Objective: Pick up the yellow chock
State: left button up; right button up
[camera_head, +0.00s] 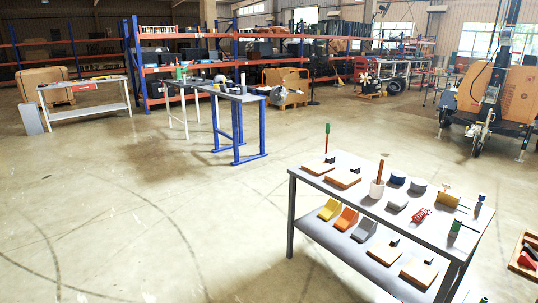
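A yellow chock (329,209) sits on the lower shelf of the grey metal table (408,212) at the right front. It stands at the left end of a row, beside an orange chock (346,219) and a grey chock (364,231). Another yellow wedge-like piece (447,199) lies on the table top towards the right; I cannot tell for sure if it is a chock. Neither of my grippers shows in the head view.
The table top also holds a white pot (377,189), a red coil (420,215), wooden boards (343,178) and several small items. A wooden tray (518,263) is at the right edge. Blue-legged tables (240,97) stand farther back. The floor at left is clear.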

aim_at(333, 207)
jog(key=i+j+z, duration=0.1)
jog(key=i+z, duration=0.15)
jog(key=i, duration=0.3)
jog(key=i+j+z, duration=0.2)
jog(key=i, duration=0.3)
jog(key=i+j+z, duration=0.25)
jog(key=i, duration=0.3)
